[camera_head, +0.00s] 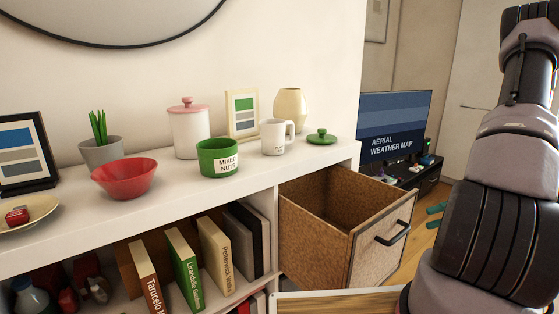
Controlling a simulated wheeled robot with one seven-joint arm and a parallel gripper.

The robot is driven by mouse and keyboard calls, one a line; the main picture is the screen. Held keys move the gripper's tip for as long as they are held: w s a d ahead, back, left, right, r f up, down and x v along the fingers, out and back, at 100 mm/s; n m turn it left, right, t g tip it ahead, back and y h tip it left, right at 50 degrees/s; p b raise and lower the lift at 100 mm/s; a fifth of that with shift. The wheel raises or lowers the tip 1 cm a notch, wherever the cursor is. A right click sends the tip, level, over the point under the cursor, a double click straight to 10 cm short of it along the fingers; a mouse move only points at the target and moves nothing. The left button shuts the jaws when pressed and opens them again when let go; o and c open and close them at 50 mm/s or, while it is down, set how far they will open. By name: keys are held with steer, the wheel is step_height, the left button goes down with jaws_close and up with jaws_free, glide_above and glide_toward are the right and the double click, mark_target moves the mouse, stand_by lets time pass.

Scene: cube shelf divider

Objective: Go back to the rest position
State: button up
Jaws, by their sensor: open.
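My arm's grey links fill the right side of the head view, running from the bottom edge up past the top edge. My gripper is not in this view. A white shelf unit (249,185) stands in front of me. Its drawer (376,258) of brown board with a dark handle is pulled open, and the part of the inside that shows looks empty. A green pot marked "Mixed Nuts" (217,170) stands without a lid on the shelf top. A green lid with a knob (322,137) lies to its right, beyond a white mug (275,151).
A red bowl (124,180), a white canister with a pink lid (189,135) and a vase (290,110) stand on the top. The open drawer juts out close to my arm. A screen (395,120) stands behind.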

steer(key=s+a+r+n+t+h, duration=0.1)
steer(key=a+r+n+h, duration=0.3)
steer(key=r+n, duration=0.5)
steer(key=a+r+n+t+h, duration=0.3)
steer(key=a+r+n, duration=0.4)
steer(key=r+n, duration=0.3)
steer(key=s+a+r+n+t+h, duration=0.1)
steer(key=a+r+n+t+h, duration=0.2)
steer(key=r+n, duration=0.7)
steer(key=a+n+h, duration=0.2)
steer(key=a, duration=0.1)
steer(key=shift+s+a+h, duration=0.3)
steer(key=shift+a+h, duration=0.05)
steer(key=shift+h, duration=0.05)
